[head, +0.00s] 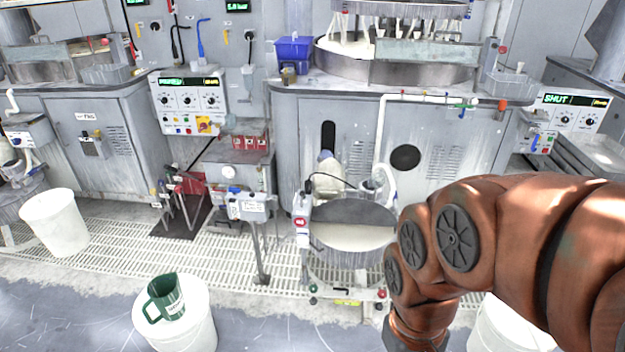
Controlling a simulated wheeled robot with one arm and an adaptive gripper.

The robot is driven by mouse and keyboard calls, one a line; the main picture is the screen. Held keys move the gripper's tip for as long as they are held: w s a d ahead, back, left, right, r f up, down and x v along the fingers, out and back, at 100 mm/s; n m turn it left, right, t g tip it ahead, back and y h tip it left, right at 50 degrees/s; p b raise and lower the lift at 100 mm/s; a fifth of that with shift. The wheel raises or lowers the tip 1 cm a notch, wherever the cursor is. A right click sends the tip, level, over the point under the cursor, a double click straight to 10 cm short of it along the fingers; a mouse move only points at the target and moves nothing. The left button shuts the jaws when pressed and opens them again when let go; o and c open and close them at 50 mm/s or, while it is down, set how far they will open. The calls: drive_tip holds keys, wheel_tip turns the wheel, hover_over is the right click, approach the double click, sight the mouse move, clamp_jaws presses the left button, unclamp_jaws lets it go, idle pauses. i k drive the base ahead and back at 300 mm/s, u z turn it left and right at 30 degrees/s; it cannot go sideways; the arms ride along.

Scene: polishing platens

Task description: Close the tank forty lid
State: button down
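A round metal tank (352,258) stands on a low wheeled frame at centre, in front of the grey machine. A dark grey half-round lid piece (352,211) spans the back of its top. The front half looks pale, and I cannot tell whether that is the liquid inside or another lid piece. No number forty is readable on the tank. My orange-brown arm comes in from the right and bends down just right of the tank, hiding part of its right side. My gripper is not in view.
A white bucket (185,335) with a green jug (166,298) on top stands at front left. Another white bucket (55,222) is at far left. A white pail (505,330) is partly behind my arm. Stands and a control box (248,207) are left of the tank, on floor grating.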

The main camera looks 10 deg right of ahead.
sight(344, 210)
drive_tip(key=z, duration=0.05)
drive_tip(key=i, duration=1.15)
drive_tip(key=z, duration=0.5)
